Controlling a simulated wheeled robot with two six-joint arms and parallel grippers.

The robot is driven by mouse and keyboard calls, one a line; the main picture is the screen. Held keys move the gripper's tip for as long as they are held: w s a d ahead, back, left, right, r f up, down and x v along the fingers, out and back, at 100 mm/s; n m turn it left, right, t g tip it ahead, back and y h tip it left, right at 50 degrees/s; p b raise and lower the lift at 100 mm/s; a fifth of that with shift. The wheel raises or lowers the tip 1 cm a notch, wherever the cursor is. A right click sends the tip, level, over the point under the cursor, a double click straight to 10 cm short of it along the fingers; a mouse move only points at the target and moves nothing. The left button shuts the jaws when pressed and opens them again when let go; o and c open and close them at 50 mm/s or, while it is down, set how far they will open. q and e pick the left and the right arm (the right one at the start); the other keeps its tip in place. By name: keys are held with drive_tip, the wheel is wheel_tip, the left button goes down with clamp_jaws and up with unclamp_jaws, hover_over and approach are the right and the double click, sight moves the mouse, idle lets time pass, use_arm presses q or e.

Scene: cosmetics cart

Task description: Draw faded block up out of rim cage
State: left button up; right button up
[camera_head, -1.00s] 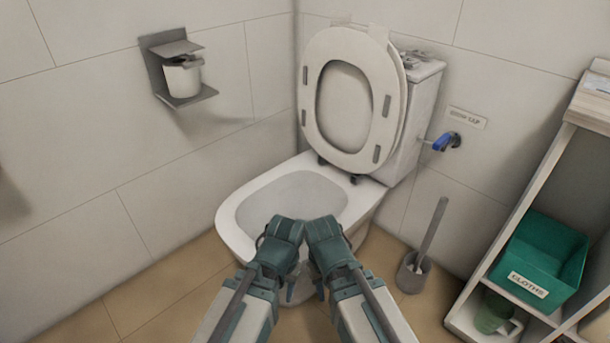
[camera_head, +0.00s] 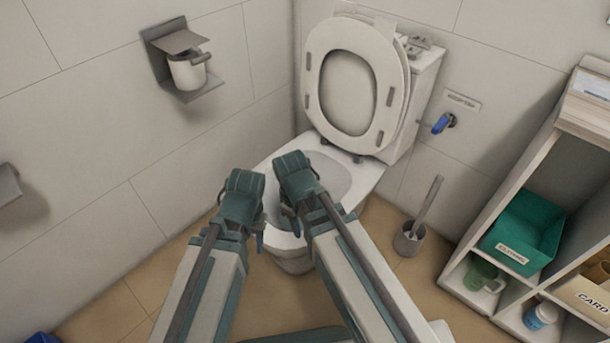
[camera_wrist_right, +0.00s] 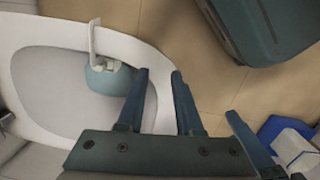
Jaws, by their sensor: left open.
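The faded block (camera_wrist_right: 105,82) is a pale blue rounded piece inside the toilet bowl against its rim, in the right wrist view. A white rim cage (camera_wrist_right: 93,40) hooks over the rim and meets the block. In the head view neither is visible. My right gripper (camera_wrist_right: 159,72) has its fingers apart and empty, beside the block and over the rim. In the head view it hangs over the bowl's front (camera_head: 293,222). My left gripper (camera_head: 259,238) is open, left of the right one, outside the bowl's front left edge. The toilet bowl (camera_head: 365,183) has its lid and seat raised.
A toilet brush (camera_head: 408,240) stands right of the bowl. A shelf (camera_head: 480,272) at the right holds a green bin (camera_head: 525,235), a mug and a jar. A paper holder (camera_head: 180,50) is on the left wall. A blue-handled valve (camera_head: 442,123) is behind.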

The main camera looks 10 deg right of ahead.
use_arm(q)
drive_tip(key=r+p, duration=0.1)
drive_tip(key=a+r+p, duration=0.1)
drive_tip(key=r+p, duration=0.1)
drive_tip(key=shift+w+a, duration=0.2)
drive_tip(key=shift+a, duration=0.05)
use_arm(e)
drive_tip(key=w+d+r+n, duration=0.1)
drive_tip(key=w+d+n, duration=0.2)
drive_tip(key=w+n, duration=0.2)
drive_tip(key=w+d+r+n+y, duration=0.1)
drive_tip(key=w+d+n, duration=0.3)
drive_tip(key=n, duration=0.8)
drive_tip(key=shift+w+r, duration=0.5)
drive_tip(key=shift+w, duration=0.75)
wheel_tip(320, 180, down, 14)
drive_tip(key=b, duration=1.4)
use_arm(q)
wheel_tip(320, 180, down, 14)
use_arm(e)
drive_tip(key=shift+r, duration=0.1)
use_arm(q)
drive_tip(key=shift+d+r, duration=0.1)
drive_tip(key=shift+r, duration=0.05)
use_arm(e)
drive_tip(key=shift+c, duration=0.2)
clamp_jaws()
